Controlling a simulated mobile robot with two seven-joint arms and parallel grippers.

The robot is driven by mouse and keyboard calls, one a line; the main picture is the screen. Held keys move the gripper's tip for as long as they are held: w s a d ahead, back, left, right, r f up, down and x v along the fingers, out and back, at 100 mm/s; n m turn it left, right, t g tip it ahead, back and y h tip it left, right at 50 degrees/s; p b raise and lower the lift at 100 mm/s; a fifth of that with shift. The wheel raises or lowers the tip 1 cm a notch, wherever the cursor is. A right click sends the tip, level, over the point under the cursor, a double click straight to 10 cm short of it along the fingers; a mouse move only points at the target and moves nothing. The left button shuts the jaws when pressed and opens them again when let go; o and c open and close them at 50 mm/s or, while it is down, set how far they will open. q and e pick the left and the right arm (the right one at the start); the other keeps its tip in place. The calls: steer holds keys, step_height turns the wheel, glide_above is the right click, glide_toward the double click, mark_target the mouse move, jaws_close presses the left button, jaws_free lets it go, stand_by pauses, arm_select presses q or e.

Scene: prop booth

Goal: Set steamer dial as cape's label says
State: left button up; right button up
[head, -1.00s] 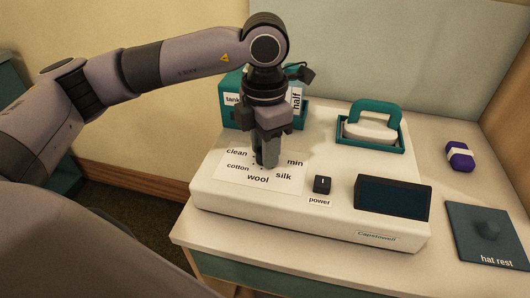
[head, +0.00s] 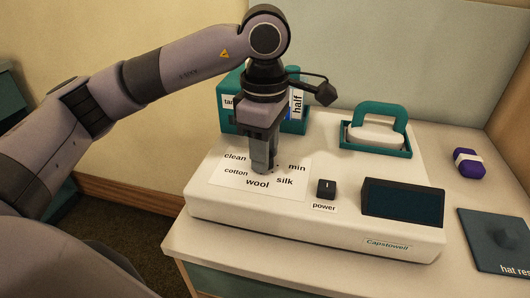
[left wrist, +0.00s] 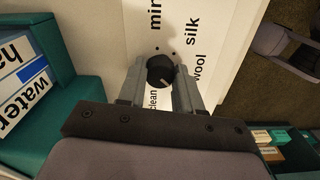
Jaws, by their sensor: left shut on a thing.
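The white steamer (head: 290,222) stands on the table, with a label card (head: 222,184) reading clean, cotton, wool, silk and min around its dial. The black round dial (left wrist: 160,72) shows in the left wrist view; the gripper hides it in the head view. My left gripper (head: 263,171) points down over the card, its fingers shut on the dial from both sides. The dial's pale pointer mark appears to face lower right in the left wrist view, between the words wool and clean. The word cotton is hidden there. No cape is visible. My right gripper is not in view.
A black power switch (head: 326,189) and a dark screen (head: 403,203) are right of the dial. A teal water tank (head: 229,120) stands behind. A teal-handled steam head (head: 378,112) sits in a tray. A purple-and-white object (head: 468,163) and a hat rest (head: 495,245) are at right.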

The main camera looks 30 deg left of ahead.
arm_select(q)
steer(key=shift+m, duration=0.6)
steer(key=shift+a, duration=0.1)
steer(key=o, duration=1)
steer(key=shift+o, duration=0.2)
step_height(320, 180, up, 6)
steer(key=shift+f+p, duration=0.15)
steer(key=shift+p, duration=0.15)
steer(key=shift+r, duration=0.75)
